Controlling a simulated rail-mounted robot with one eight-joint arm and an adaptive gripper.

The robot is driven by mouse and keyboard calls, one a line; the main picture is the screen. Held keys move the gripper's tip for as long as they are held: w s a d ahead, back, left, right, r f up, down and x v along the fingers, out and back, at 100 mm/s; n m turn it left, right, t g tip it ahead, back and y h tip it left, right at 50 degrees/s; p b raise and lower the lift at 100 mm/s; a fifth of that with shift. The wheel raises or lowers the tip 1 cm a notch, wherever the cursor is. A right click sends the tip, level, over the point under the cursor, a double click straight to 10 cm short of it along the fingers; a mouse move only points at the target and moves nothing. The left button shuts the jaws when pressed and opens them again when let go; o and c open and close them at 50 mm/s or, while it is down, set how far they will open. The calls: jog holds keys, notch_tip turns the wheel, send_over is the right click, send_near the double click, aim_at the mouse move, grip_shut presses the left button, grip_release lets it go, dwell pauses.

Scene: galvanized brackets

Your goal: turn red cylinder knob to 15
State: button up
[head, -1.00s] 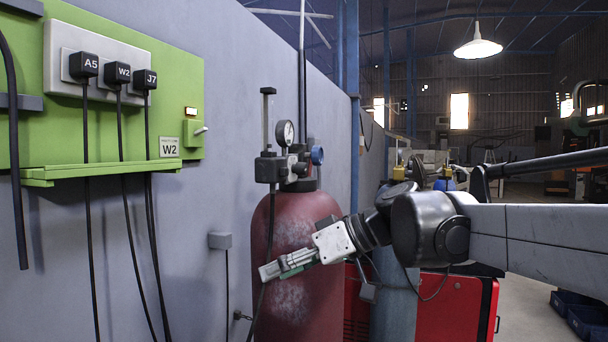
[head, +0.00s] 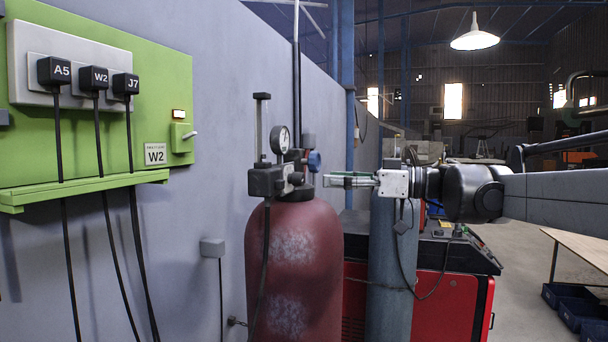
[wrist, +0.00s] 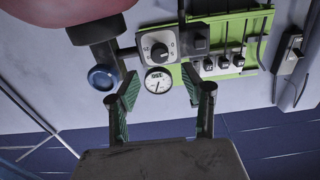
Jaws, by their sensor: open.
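The red cylinder (head: 300,235) stands by the wall in the head view; part of it shows at the wrist view's upper left (wrist: 60,15). Its black regulator (head: 264,182) carries a round gauge (head: 280,139), a blue handwheel (head: 314,160) and a black knob (head: 296,179) on a pale plate. In the wrist view the knob (wrist: 160,50) sits on a numbered plate, above the gauge (wrist: 157,80) and right of the blue handwheel (wrist: 103,77). The knob's exact setting is too small to read. My gripper (head: 327,180) is open and empty, right of the knob and apart from it; its fingers also show in the wrist view (wrist: 160,90).
A green wall panel (head: 150,110) with several black plugs and cables is on the left. A grey-blue cylinder (head: 388,270) and a red machine (head: 450,300) stand right of the red cylinder. A dark hose (head: 265,260) hangs in front of the red cylinder.

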aim_at(303, 178)
jog(key=p+x, duration=0.1)
jog(key=x, duration=0.6)
jog(key=shift+w+a, duration=0.1)
jog(key=shift+a, duration=0.25)
grip_shut()
